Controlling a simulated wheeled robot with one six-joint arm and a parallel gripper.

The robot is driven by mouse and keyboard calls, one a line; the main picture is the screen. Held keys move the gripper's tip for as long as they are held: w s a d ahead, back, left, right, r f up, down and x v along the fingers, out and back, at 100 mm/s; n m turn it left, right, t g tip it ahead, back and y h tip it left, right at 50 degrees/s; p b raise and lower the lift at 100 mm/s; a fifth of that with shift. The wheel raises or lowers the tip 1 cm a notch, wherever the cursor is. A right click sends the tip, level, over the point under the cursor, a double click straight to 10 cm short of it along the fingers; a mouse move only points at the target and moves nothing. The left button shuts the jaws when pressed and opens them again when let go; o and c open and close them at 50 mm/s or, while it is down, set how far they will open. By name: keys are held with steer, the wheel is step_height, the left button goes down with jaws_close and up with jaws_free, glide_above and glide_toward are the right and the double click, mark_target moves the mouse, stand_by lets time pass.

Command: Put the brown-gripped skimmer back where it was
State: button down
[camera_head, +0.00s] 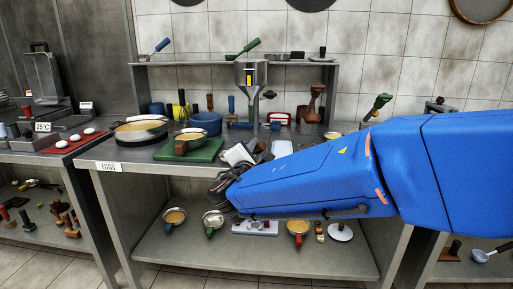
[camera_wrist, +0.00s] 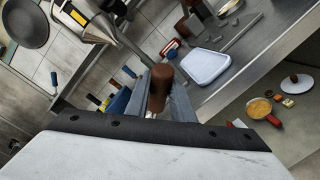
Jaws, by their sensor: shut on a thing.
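My gripper (camera_wrist: 158,95) is shut on an upright-looking brown grip (camera_wrist: 161,78) in the wrist view, which I take for the handle of the brown-gripped skimmer. The skimmer's head is hidden there. In the head view my gripper (camera_head: 228,184) reaches over the front of the middle counter (camera_head: 120,172), beside the green board. My blue arm comes in from the right. The held skimmer cannot be made out clearly in the head view.
A pan (camera_head: 140,128) and a green board (camera_head: 172,155) with a smaller pan on it stand left. A white tray (camera_wrist: 207,66) lies right of the grip in the wrist view. An upper shelf (camera_head: 200,63) runs behind.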

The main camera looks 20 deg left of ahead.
steer(key=shift+f, duration=0.5)
stand_by(0.7)
steer(key=c, duration=1.5)
jaws_free()
steer(key=shift+o, duration=0.2)
steer(key=s+d, duration=0.2)
steer(key=s, duration=1.5)
steer(key=shift+d, duration=0.3)
steer(key=shift+s, duration=0.1)
